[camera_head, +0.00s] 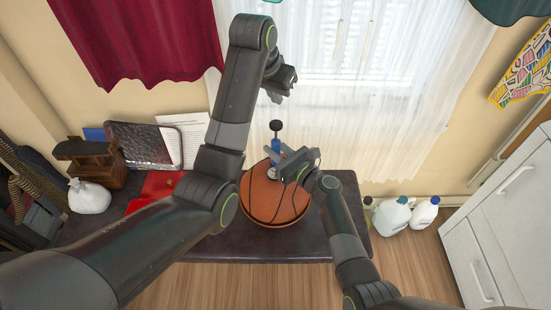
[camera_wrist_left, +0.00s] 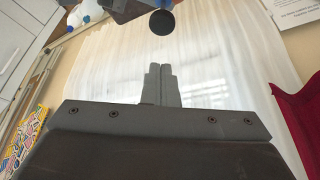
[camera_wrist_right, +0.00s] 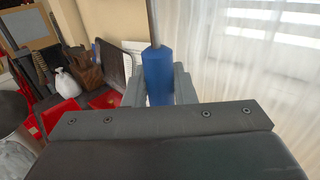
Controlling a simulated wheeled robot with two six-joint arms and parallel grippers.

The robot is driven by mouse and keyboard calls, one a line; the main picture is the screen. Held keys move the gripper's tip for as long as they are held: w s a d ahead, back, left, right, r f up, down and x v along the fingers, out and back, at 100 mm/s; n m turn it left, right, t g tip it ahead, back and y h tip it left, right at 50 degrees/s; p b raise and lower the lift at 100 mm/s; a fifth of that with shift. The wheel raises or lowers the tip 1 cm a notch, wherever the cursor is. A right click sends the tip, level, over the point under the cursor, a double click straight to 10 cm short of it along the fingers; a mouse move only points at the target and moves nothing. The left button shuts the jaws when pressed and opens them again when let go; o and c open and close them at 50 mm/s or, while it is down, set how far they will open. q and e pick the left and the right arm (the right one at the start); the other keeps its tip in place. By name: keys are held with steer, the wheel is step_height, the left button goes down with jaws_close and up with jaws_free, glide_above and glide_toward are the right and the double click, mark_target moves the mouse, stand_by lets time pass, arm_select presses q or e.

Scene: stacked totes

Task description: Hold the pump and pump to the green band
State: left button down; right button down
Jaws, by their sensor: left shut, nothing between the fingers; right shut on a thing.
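The pump has a blue body (camera_head: 276,146) and a round black knob (camera_head: 276,125) on a thin rod. It stands upright over an orange-brown basketball (camera_head: 262,194) on the dark table. My right gripper (camera_head: 275,158) is shut on the blue body, which also shows between its fingers in the right wrist view (camera_wrist_right: 158,78). My left gripper (camera_head: 281,92) is shut and empty, above the knob and apart from it. In the left wrist view its fingers (camera_wrist_left: 162,84) are together, with the black knob (camera_wrist_left: 162,22) beyond them. I cannot make out a green band.
A red tray (camera_head: 158,188), a dark wooden box (camera_head: 92,163), a white bag (camera_head: 88,197) and a dark mesh panel (camera_head: 146,143) are on the table's left. White jugs (camera_head: 392,215) stand on the floor at right, by a white cabinet (camera_head: 505,220).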

mark_target(274, 125)
arm_select(q)
steer(key=shift+s+f, duration=0.1)
steer(key=shift+f, duration=2.25)
steer(key=shift+f, duration=0.1)
stand_by(2.2)
stand_by(0.6)
steer(key=shift+f, duration=2.7)
steer(key=shift+r, duration=2.8)
